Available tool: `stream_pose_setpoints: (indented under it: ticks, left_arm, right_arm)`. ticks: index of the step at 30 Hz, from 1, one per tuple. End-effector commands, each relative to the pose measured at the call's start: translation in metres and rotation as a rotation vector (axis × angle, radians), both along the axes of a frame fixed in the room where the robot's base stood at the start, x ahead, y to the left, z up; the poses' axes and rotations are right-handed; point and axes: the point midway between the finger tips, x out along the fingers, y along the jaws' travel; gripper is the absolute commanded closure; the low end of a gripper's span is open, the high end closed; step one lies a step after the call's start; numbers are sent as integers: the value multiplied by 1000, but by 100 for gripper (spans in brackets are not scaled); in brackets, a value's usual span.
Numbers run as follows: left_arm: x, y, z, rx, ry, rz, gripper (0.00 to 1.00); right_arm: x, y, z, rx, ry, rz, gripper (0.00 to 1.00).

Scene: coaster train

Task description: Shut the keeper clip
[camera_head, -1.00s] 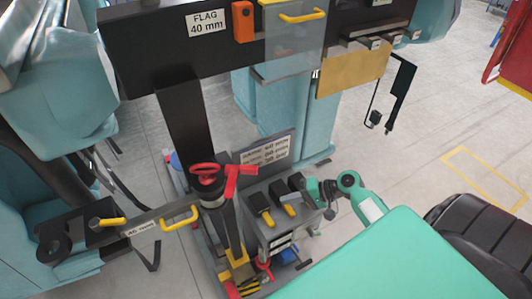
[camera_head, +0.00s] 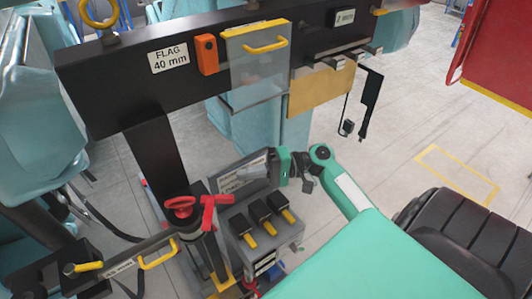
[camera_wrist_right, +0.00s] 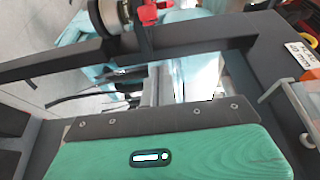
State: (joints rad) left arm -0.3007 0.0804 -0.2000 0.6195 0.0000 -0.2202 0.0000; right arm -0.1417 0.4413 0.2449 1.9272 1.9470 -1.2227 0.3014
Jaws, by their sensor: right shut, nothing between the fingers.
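I cannot tell for sure which part is the keeper clip. A red clip-like lever (camera_head: 214,210) sits on the dark post beside a red handwheel (camera_head: 180,206), and red shows at the top of the right wrist view (camera_wrist_right: 146,12). An orange block (camera_head: 207,54) is fixed on the dark beam beside the FLAG 40 mm label. My right gripper (camera_head: 268,164) is shut and empty, in front of the labelled plate and right of the red lever, apart from it. Its green housing fills the bottom of the right wrist view (camera_wrist_right: 190,152). My left gripper is not in view.
A dark beam (camera_head: 110,84) crosses above, with a clear panel (camera_head: 258,80) with a yellow handle hanging from it. A box (camera_head: 262,225) with several yellow-tipped levers stands below my gripper. A labelled bar (camera_head: 120,268) extends left. Open floor (camera_head: 420,130) lies right.

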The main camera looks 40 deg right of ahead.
Motion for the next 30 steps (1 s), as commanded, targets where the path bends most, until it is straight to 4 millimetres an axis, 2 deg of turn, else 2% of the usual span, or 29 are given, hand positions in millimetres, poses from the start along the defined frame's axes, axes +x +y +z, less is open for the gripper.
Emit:
stream_pose_setpoints:
  ticks: [1,3,9,16,30]
  left_arm:
    - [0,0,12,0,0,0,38]
    - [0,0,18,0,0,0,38]
    - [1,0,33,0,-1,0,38]
    - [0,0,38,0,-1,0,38]
    - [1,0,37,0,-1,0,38]
  right_arm:
    - [5,11,6,5,1,0,100]
    - [11,25,6,4,1,1,100]
    - [-12,38,3,1,4,-1,100]
    - [-21,45,0,0,1,-2,100]
    - [-20,49,-1,0,0,-2,100]
